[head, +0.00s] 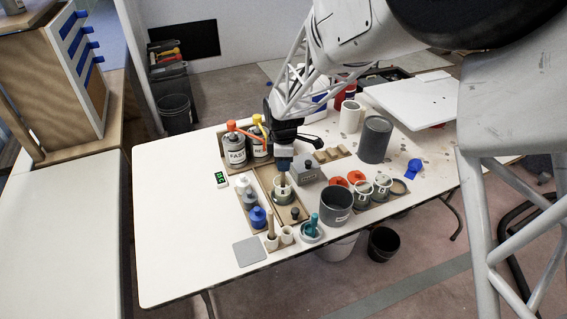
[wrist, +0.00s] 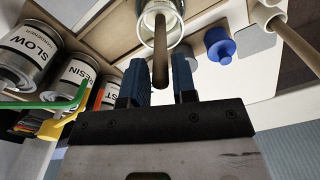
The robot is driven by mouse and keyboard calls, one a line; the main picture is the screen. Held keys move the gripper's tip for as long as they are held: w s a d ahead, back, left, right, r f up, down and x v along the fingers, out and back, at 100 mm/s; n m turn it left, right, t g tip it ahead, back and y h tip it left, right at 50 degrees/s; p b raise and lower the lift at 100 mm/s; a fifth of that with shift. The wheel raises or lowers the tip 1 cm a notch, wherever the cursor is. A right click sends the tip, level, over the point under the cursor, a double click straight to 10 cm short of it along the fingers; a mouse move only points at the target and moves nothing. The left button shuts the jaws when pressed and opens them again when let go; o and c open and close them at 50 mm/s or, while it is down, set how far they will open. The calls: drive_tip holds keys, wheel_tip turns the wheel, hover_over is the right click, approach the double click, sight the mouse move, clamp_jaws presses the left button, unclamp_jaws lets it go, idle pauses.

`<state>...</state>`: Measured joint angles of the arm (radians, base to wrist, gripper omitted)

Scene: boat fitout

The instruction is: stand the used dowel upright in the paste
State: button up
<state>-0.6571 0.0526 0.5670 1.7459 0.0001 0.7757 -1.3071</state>
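A brown dowel (wrist: 160,52) stands in a pale labelled cup (head: 283,196). Its lower end is inside the cup's mouth, so the paste and its depth there are hard to make out. My gripper (head: 284,165) is directly above the cup, pointing down. In the wrist view its two blue fingers (wrist: 158,78) are on either side of the dowel's upper end, with a visible gap on each side. The dowel looks about upright. Another light dowel (head: 270,224) stands in a small holder at the table's front.
Tins (head: 236,150) with orange and yellow pump tops stand behind left. White and blue bottles (head: 257,217) are left of the cup. A grey pot (head: 336,205), a teal-handled item (head: 313,224) and a grey box (head: 309,172) are close on the right.

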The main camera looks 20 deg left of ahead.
drive_tip(key=shift+r, duration=0.6)
idle(0.3)
drive_tip(key=o, duration=0.6)
drive_tip(key=shift+c, duration=0.2)
drive_tip(key=shift+r, duration=0.15)
drive_tip(key=shift+r, duration=3.3)
